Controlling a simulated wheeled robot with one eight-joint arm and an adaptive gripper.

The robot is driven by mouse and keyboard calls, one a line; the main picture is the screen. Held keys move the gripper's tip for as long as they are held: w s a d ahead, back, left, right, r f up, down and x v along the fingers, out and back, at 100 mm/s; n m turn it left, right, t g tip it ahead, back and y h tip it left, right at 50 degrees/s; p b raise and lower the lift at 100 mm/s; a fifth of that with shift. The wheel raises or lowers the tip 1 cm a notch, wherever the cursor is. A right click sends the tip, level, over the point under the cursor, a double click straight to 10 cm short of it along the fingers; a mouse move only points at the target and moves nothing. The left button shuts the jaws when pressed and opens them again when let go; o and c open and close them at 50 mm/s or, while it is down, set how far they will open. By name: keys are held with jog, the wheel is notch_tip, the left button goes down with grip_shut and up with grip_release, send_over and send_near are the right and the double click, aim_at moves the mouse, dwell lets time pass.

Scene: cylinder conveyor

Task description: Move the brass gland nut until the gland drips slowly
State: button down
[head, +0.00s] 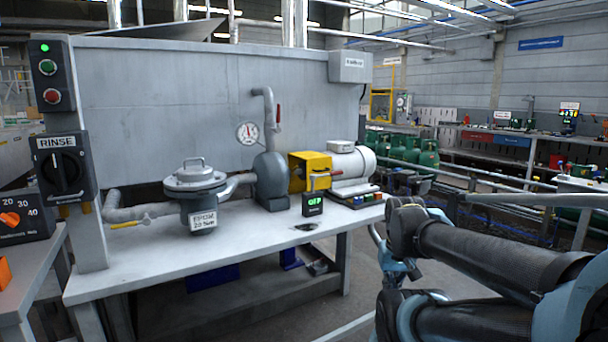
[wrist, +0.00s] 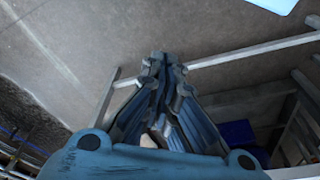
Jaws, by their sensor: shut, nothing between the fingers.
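The grey pump (head: 271,178) stands on the bench with a yellow guard (head: 318,163) and a pale motor (head: 352,166) to its right. The gland lies between pump and motor, around the opening of the guard; the brass gland nut is too small to make out for sure. I cannot see any drip. My gripper (wrist: 160,62) shows in the wrist view, shut and empty, above the floor and apart from the pump. In the head view my arm is at the right, off the bench, and the fingers are not clearly visible.
The white bench (head: 240,240) also holds a strainer pot (head: 196,190) and a small green-lit display (head: 313,204). A RINSE switch post (head: 63,170) stands at left. The bench's front strip is mostly clear.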

jog(key=shift+w+d, duration=0.1)
jog(key=shift+w, duration=0.05)
jog(key=w+a+r+m+t+y, duration=0.2)
jog(key=w+a+r+m, duration=0.4)
jog(key=w, duration=0.4)
jog(key=w+a+r+m+t+y, duration=0.2)
jog(key=w+a+r+m, duration=0.3)
jog(key=w+r, duration=0.4)
jog(key=m+t+y, duration=0.3)
jog(key=m, duration=1.2)
send_near(295, 169)
jog(key=s+d, duration=0.5)
jog(key=shift+w+a+f+m, duration=0.35)
jog(key=shift+w+a+m, duration=0.15)
jog(key=shift+w, duration=0.15)
jog(key=x, duration=0.9)
jog(key=shift+w+a, duration=0.2)
jog(key=shift+w, duration=0.15)
